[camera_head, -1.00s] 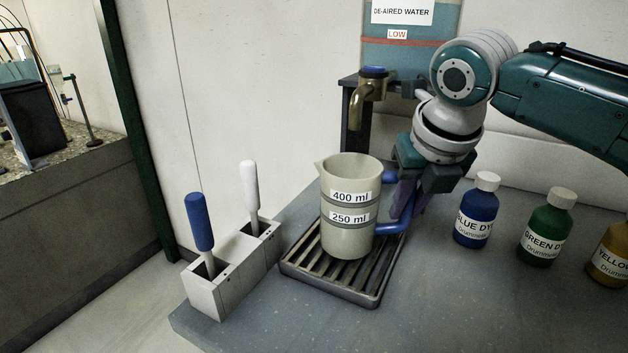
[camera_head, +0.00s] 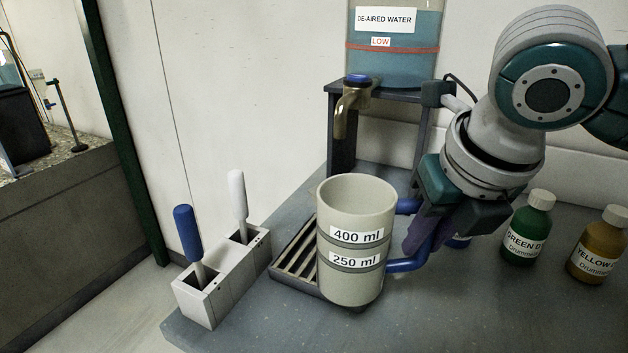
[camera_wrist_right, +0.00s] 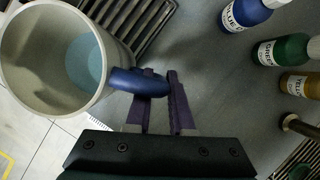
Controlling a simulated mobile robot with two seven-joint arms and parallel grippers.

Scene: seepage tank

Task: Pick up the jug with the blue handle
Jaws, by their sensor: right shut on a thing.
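The jug (camera_head: 340,210) is a pale grey cup with a blue handle, marked 400 ml and 250 ml. It is held upright and looks raised, in front of the drip grate. My right gripper (camera_head: 418,238) is shut on the blue handle, at the jug's right side. In the right wrist view the purple fingers (camera_wrist_right: 162,95) close on the handle (camera_wrist_right: 138,82), and the open jug (camera_wrist_right: 18,62) shows some bluish liquid inside. My left gripper is not in view.
The slatted drip grate (camera_head: 292,258) is partly hidden behind the jug. A white holder (camera_head: 222,285) with blue and white-handled tools stands at the left. The de-aired water tank (camera_head: 395,60) with its tap (camera_head: 347,110) is behind. Green (camera_head: 524,232) and yellow (camera_head: 598,245) dye bottles stand right.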

